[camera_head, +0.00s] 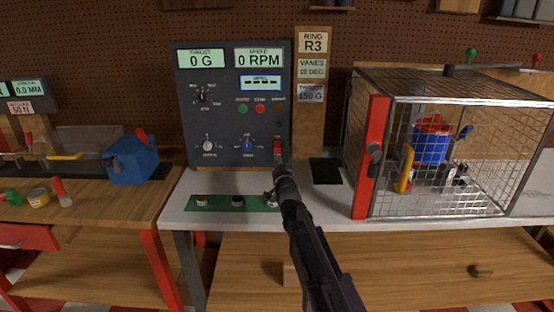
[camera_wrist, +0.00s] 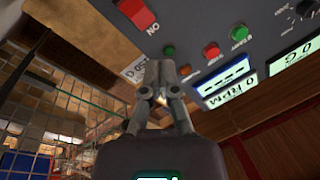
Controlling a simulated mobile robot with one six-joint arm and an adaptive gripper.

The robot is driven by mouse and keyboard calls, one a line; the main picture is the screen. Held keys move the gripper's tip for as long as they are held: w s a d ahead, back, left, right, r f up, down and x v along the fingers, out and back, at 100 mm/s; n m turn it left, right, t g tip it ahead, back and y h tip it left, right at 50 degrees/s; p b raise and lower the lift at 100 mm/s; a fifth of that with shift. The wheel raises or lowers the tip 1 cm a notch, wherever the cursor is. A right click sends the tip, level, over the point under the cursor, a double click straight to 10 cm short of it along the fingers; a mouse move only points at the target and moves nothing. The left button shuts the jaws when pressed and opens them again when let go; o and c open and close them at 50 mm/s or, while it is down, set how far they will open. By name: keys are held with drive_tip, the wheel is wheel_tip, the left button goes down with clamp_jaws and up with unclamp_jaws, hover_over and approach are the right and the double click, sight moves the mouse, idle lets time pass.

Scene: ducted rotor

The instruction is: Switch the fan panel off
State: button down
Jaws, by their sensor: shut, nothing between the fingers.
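The fan panel (camera_head: 220,130) is a dark grey upright box at the back of the white bench. Its screens read 0 G and 0 RPM, and a third screen shows dashes. A red switch (camera_head: 278,147) sits at its lower right. In the wrist view the red switch (camera_wrist: 137,14) appears at the top, with white lettering upside down that seems to read ON. My gripper (camera_head: 281,168) is just below the red switch in the head view. In the wrist view my gripper (camera_wrist: 159,66) is shut and empty, its tips below the switch; contact cannot be told.
Green and red buttons and several knobs are on the panel. A wire cage (camera_head: 450,150) with a red post stands to the right, holding a blue and red rotor. A green strip (camera_head: 220,203) with small parts lies in front. A black mat (camera_head: 326,171) lies right of my gripper.

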sight(276, 149)
drive_tip(key=shift+w+a+r+m+t+h+b, duration=0.15)
drive_tip(key=shift+w+r+m+t+h+b, duration=0.2)
drive_tip(key=shift+r+m+t+h+b, duration=0.3)
drive_tip(key=shift+w+a+r+m+t+h+b, duration=0.15)
drive_tip(key=shift+w+r+m+t+h+b, duration=0.15)
drive_tip(key=shift+m+t, duration=0.4)
drive_tip(key=shift+w+f, duration=0.15)
drive_tip(key=shift+w+d+f+b, duration=0.1)
drive_tip(key=shift+w+f+b, duration=0.55)
drive_tip(key=shift+w, duration=0.65)
drive_tip(key=shift+w+f+b, duration=0.55)
drive_tip(key=shift+w+b, duration=0.05)
drive_tip(key=shift+w, duration=0.65)
drive_tip(key=shift+w+d+f+b, duration=0.1)
drive_tip(key=shift+w+f+b, duration=0.55)
drive_tip(key=shift+w, duration=0.65)
drive_tip(key=shift+w+f+b, duration=0.3)
drive_tip(key=shift+w+b, duration=0.05)
drive_tip(key=shift+w, duration=0.45)
drive_tip(key=shift+s+r, duration=0.1)
drive_tip(key=shift+s, duration=0.1)
drive_tip(key=shift+s+r+p, duration=0.3)
drive_tip(key=shift+s+p, duration=0.05)
drive_tip(key=shift+s, duration=0.25)
drive_tip(key=shift+s, duration=0.1)
